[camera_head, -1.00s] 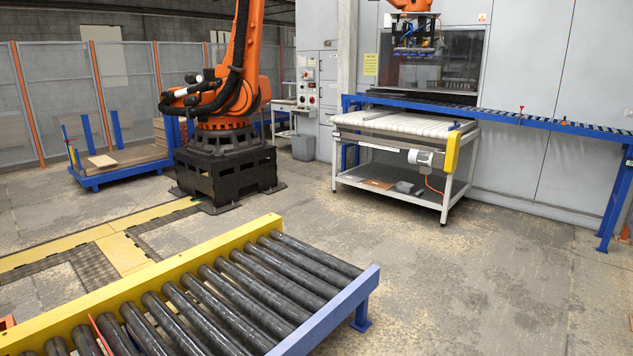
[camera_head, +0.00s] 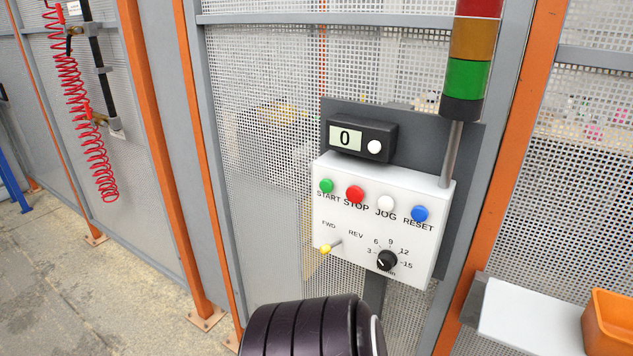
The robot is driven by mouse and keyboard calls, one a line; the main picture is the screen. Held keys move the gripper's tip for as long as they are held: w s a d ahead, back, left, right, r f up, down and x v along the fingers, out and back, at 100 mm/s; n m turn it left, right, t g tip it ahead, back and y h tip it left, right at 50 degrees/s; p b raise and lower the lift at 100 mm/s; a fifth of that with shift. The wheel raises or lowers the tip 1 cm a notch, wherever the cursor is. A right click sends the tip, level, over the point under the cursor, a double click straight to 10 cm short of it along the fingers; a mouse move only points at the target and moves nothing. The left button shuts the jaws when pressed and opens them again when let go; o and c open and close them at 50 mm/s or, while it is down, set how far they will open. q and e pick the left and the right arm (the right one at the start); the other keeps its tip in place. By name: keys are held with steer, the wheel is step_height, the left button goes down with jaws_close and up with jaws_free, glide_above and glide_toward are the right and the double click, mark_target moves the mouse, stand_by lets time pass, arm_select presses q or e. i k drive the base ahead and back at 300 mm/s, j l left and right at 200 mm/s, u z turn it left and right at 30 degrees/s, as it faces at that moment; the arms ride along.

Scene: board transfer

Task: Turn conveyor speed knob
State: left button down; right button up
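The conveyor speed knob (camera_head: 387,260) is a small black dial at the lower right of a white control box (camera_head: 330,215). Numbers 3, 6, 9, 12 and 15 are printed around it. A yellow-tipped FWD/REV lever (camera_head: 328,248) sits to its left. Above are a green START, red STOP, white JOG and blue RESET button. A black display (camera_head: 362,137) on top reads 0. A dark ribbed cylindrical part, which may be mine, stands below the box. Neither gripper can be made out in the camera_head view.
A red, amber and green signal tower (camera_head: 468,75) rises at the box's right. Mesh fencing (camera_head: 255,200) with orange posts stands behind. A red coiled hose (camera_head: 80,115) hangs at left. An orange bin (camera_head: 610,320) sits on a white shelf (camera_head: 525,322) at right. Floor at lower left is clear.

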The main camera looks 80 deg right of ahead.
mark_target(386, 259)
steer(key=z, duration=3.05)
